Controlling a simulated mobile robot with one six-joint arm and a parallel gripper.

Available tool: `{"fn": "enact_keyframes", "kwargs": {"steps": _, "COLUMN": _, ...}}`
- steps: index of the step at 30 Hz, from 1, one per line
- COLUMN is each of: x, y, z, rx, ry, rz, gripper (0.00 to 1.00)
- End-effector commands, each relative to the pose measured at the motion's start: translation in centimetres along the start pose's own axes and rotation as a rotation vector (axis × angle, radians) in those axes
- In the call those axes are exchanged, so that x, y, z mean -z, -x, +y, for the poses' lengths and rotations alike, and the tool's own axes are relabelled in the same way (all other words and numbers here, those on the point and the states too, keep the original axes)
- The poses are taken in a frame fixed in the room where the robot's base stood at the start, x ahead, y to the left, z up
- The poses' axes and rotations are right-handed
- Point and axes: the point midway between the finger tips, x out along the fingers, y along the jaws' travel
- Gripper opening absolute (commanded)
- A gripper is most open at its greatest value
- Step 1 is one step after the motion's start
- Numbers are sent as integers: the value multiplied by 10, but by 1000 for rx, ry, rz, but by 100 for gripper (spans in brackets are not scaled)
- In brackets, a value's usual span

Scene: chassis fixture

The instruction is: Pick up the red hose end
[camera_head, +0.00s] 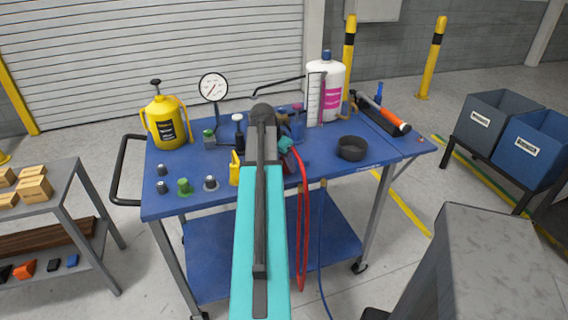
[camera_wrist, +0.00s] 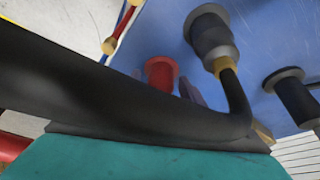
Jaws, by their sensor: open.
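A red hose (camera_head: 303,225) hangs in a narrow loop over the front edge of the blue cart, right of my arm. A brass fitting (camera_head: 305,187) shows on it at the cart edge; I cannot tell whether this is its free end. Its upper part runs toward the teal part of my wrist, and what lies there is hidden. In the wrist view a short red piece with brass ends (camera_wrist: 121,26) shows at the top left. A dark link fills much of that view. My gripper's fingers are not distinguishable in either view.
The cart top (camera_head: 215,168) holds a yellow sprayer (camera_head: 166,122), a gauge (camera_head: 214,88), a white bottle (camera_head: 326,95), a black ring (camera_head: 352,148) and several small caps. A blue hose (camera_head: 321,250) hangs beside the red one. A grey block (camera_head: 480,260) stands front right.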

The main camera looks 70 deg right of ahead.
Motion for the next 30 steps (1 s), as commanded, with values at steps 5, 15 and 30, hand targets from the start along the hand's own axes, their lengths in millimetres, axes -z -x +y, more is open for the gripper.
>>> {"fn": "enact_keyframes", "kwargs": {"steps": 5, "x": 0, "y": 0, "z": 0, "rx": 0, "ry": 0, "rz": 0, "gripper": 49}}
{"fn": "enact_keyframes", "kwargs": {"steps": 15, "x": 0, "y": 0, "z": 0, "rx": 0, "ry": -1, "rz": 0, "gripper": 22}}
{"fn": "enact_keyframes", "kwargs": {"steps": 30, "x": 2, "y": 2, "z": 1, "rx": -1, "ry": -1, "rz": 1, "gripper": 0}}
